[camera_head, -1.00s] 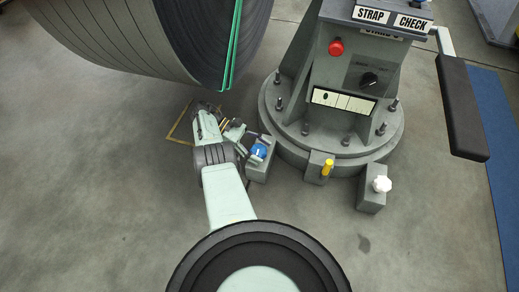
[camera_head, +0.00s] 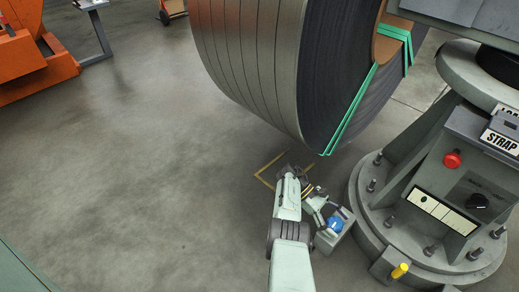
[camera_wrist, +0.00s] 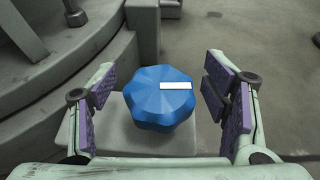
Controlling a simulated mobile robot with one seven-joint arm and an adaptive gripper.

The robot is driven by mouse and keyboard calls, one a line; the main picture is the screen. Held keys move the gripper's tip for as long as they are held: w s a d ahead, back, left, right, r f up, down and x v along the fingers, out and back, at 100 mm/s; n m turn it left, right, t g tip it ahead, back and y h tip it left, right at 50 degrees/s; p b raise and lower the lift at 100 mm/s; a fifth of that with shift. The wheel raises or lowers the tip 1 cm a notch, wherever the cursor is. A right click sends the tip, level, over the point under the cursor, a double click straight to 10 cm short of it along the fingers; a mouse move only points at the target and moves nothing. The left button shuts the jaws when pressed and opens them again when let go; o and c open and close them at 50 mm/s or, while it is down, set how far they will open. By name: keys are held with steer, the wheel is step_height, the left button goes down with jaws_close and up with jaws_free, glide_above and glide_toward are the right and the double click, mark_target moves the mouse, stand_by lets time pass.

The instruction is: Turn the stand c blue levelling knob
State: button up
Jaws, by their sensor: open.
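The blue levelling knob (camera_head: 335,224) sits on top of a small grey block (camera_head: 327,243) at the left side of the round stand base. In the wrist view the lobed blue knob (camera_wrist: 160,98) has a white mark (camera_wrist: 177,86) pointing right. My gripper (camera_head: 323,213) is at the knob. In the wrist view my gripper (camera_wrist: 166,100) is open, with one purple-padded finger on each side of the knob and a gap on both sides. The pads do not appear to touch it.
A large steel coil (camera_head: 270,60) with green straps hangs behind my gripper. Open floor (camera_head: 140,180) lies to the left.

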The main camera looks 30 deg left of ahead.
steer(key=n+t+p, duration=0.2)
steer(key=p, duration=0.1)
steer(key=r+n+t+p, duration=0.1)
steer(key=t+p, duration=0.1)
steer(key=p, duration=0.2)
steer(key=shift+n, duration=0.4)
steer(key=n+t+y+p, duration=0.1)
steer(key=n+t+p, duration=0.3)
steer(key=p, duration=0.3)
steer(key=shift+t, duration=0.6)
steer(key=n+t+y+p, duration=0.2)
steer(key=n+t+p, duration=0.1)
steer(key=p, duration=0.1)
steer(key=shift+f, duration=0.1)
steer(key=n+t+y+p, duration=0.2)
steer(key=n+y+p, duration=0.1)
steer(key=n+p, duration=0.1)
steer(key=shift+w+a+f+t+y, duration=0.15)
steer(key=shift+f+t+y, duration=0.1)
steer(key=shift+t+y, duration=0.15)
